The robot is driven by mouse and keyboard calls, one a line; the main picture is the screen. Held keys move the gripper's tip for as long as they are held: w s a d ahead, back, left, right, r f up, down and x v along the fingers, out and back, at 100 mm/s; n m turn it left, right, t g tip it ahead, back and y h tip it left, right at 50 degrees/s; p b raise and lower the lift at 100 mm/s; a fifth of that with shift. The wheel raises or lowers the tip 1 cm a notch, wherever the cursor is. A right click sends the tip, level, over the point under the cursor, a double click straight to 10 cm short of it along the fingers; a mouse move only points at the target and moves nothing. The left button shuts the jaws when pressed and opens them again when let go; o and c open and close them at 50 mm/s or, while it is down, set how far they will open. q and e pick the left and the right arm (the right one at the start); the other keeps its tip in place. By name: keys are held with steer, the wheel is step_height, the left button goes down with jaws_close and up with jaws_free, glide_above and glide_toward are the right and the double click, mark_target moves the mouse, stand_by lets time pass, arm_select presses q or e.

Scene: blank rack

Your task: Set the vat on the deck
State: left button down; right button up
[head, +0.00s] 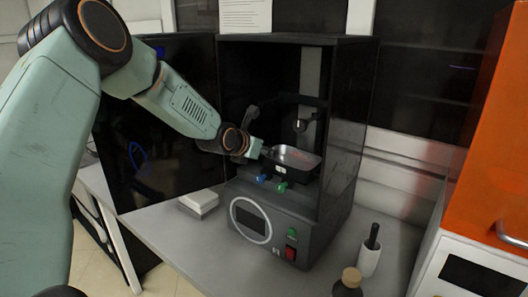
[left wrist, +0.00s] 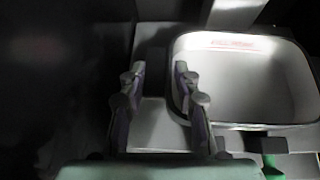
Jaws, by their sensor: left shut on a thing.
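The vat (head: 292,158) is a shallow grey tray with rounded corners and a dark rim, inside the open black printer cabinet. In the left wrist view the vat (left wrist: 240,85) fills the right side. My left gripper (head: 258,148) reaches in from the left and is shut on the vat's left edge. Its fingers (left wrist: 158,75) show at that edge in the wrist view. The deck (left wrist: 155,128) is a grey surface below the vat, mostly hidden by it. I cannot tell whether the vat touches the deck. My right gripper is not in view.
Blue (head: 262,178) and green (head: 282,187) knobs sit at the deck's front. The cabinet's dark door (head: 150,130) stands open at left.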

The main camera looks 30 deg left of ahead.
arm_select(q)
steer(key=shift+a, duration=0.2)
steer(key=shift+w+d+f, duration=0.1)
steer(key=shift+d+f, duration=0.05)
steer(key=shift+f+b, duration=0.15)
steer(key=shift+b, duration=0.2)
steer(key=shift+f, duration=0.1)
steer(key=shift+f+b, duration=0.15)
steer(key=shift+b, duration=0.15)
steer(key=c, duration=0.9)
jaws_free()
steer(key=shift+o, duration=0.2)
